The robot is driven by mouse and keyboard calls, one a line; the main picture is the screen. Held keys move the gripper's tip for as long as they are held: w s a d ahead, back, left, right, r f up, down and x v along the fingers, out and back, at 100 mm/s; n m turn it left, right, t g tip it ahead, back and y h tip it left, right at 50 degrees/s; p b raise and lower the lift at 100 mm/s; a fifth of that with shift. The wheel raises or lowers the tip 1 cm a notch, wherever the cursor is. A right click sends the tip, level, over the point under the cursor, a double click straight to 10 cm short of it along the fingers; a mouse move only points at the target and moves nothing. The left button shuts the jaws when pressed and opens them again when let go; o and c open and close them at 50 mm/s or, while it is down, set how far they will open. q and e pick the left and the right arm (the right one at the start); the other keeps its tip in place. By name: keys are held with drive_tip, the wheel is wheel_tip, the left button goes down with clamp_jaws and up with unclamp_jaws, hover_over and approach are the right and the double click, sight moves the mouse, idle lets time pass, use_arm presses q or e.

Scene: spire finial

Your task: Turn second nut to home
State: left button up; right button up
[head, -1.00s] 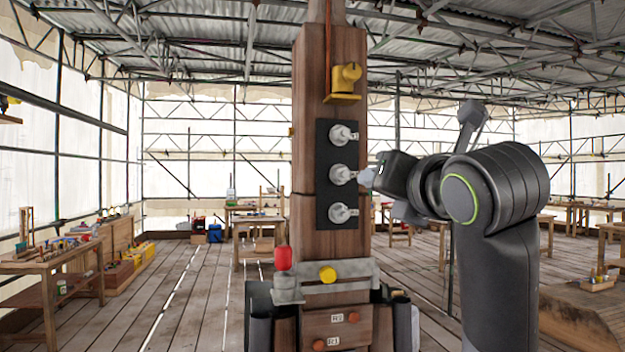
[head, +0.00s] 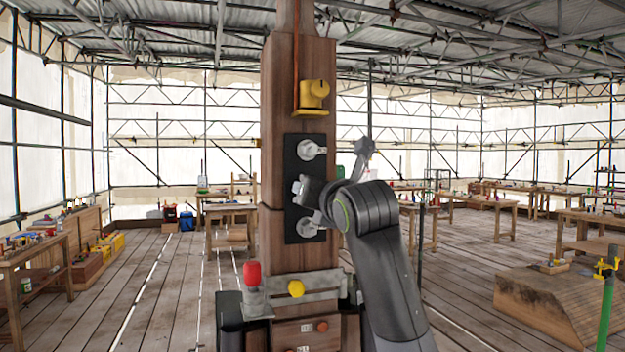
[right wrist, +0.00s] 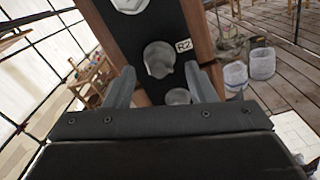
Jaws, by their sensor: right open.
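A black plate (head: 291,214) on the wooden post carries a column of pale grey nuts. The top nut (head: 311,149) and bottom nut (head: 309,227) show in the head view. The middle nut is mostly hidden there behind my right gripper (head: 301,189), which is in front of the plate. In the right wrist view, a nut (right wrist: 158,60) beside an "R2" label (right wrist: 184,46) lies between my open, spread fingers. Contact cannot be told. Another nut (right wrist: 178,97) is partly covered by the gripper body, and one (right wrist: 129,4) is cut by the top edge. My left gripper is out of view.
A yellow fitting (head: 313,97) sits higher on the post. Below the plate are a grey bracket (head: 320,284), a red-topped part (head: 252,273) and a yellow knob (head: 296,288). Workbenches stand well away, with open plank floor between.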

drive_tip(key=shift+p+x, duration=0.35)
drive_tip(key=shift+x, duration=0.75)
drive_tip(key=c, duration=1)
